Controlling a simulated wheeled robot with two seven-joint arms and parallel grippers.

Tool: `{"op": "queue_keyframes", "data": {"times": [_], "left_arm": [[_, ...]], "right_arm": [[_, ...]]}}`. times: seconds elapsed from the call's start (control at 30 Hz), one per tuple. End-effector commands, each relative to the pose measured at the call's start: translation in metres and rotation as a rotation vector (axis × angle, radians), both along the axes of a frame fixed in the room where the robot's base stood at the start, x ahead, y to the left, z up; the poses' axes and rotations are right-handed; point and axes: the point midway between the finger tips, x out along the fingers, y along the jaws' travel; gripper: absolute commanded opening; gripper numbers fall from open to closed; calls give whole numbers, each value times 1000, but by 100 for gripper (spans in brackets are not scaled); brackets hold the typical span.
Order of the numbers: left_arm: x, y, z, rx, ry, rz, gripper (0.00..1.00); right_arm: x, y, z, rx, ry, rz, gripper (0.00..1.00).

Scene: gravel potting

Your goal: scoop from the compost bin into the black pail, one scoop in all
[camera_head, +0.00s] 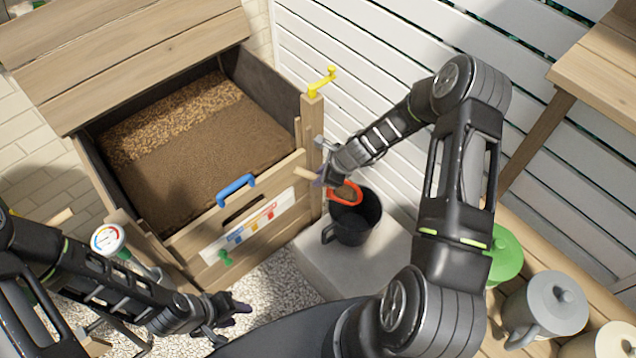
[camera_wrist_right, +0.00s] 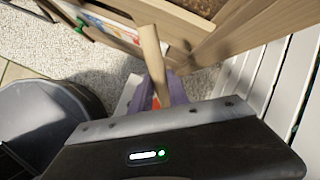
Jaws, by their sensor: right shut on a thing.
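The wooden compost bin (camera_head: 300,165) stands open at the left in the head view, with brown compost (camera_head: 200,150) inside. My right gripper (camera_head: 322,177) is shut on the scoop, whose wooden handle (camera_wrist_right: 151,55) points towards the bin. The scoop's orange-red head (camera_head: 345,192) is over the pail's mouth and looks brown inside. The pail's bottom is hidden. My left gripper (camera_head: 232,316) is low in front of the bin; its opening is unclear.
A blue handle (camera_head: 236,188) and a yellow tap-like fitting (camera_head: 322,82) stick out from the bin. A round gauge (camera_head: 107,239) is at its left front. Lidded pots, one green (camera_head: 506,255) and one grey (camera_head: 545,308), stand on the right. A white slatted wall is behind.

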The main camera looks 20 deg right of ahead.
Motion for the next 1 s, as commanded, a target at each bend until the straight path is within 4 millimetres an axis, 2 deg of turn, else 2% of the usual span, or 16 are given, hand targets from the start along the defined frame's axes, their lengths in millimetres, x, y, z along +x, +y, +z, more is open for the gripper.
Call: {"op": "queue_keyframes", "data": {"times": [0.03,0.7,0.93,1.0], "left_arm": [[0,0,-10,0,-1,0,39],[1,1,-75,2,-4,1,39],[1,1,-94,2,-4,0,39],[1,1,-94,2,-4,0,39]], "right_arm": [[-1,-4,-3,11,-13,-3,0],[-16,-26,19,266,-178,-5,0],[-27,-43,26,384,-259,-7,0],[-30,-47,30,424,-282,-5,0]]}}
